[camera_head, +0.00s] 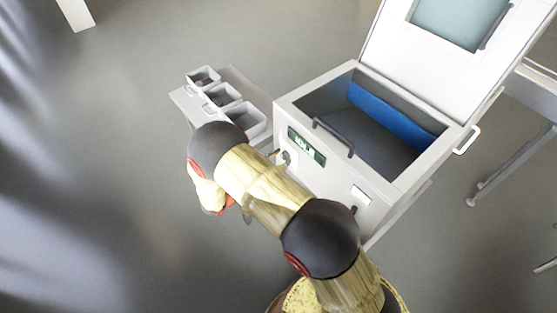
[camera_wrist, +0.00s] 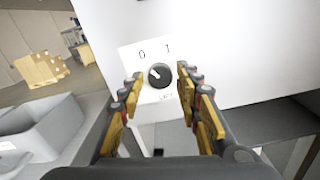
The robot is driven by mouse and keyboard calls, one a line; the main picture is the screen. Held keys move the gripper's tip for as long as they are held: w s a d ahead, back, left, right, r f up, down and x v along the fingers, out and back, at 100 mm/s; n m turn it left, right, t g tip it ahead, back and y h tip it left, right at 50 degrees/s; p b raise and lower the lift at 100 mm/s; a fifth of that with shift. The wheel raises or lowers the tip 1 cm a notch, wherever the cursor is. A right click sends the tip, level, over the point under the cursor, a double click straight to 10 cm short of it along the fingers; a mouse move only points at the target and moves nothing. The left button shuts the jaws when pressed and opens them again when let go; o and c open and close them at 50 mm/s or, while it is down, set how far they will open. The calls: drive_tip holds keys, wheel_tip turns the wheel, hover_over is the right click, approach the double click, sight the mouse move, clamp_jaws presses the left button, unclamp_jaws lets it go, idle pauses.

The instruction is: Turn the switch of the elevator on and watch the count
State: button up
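The lift switch (camera_wrist: 160,75) is a dark round knob on a white plate (camera_wrist: 136,55) marked 0 and 1. Its white pointer line tilts to the upper left, towards the 0. My gripper (camera_wrist: 159,80) is open in the wrist view, with one finger on each side of the knob. I cannot tell whether the fingers touch it. In the head view a small display (camera_head: 306,147) with green letters, seemingly IDLE, sits on the front of the white machine (camera_head: 325,190). My arm hides most of the gripper there.
The machine's lid (camera_head: 400,55) stands open over a deep bin with a blue strip (camera_head: 395,115). Grey trays (camera_head: 222,95) stand on the machine's left. A metal-legged table (camera_head: 510,165) is at the right. The floor on the left is clear.

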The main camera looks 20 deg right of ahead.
clamp_jaws()
drive_tip(key=shift+m, duration=0.3)
drive_tip(key=m+b, duration=0.3)
drive_tip(key=m, duration=0.2)
drive_tip(key=shift+f+m, duration=0.1)
drive_tip(key=shift+m, duration=0.2)
drive_tip(key=m+b, duration=0.3)
drive_tip(key=m, duration=0.2)
drive_tip(key=shift+m, duration=0.3)
idle(0.5)
drive_tip(key=shift+o, duration=1.6)
unclamp_jaws()
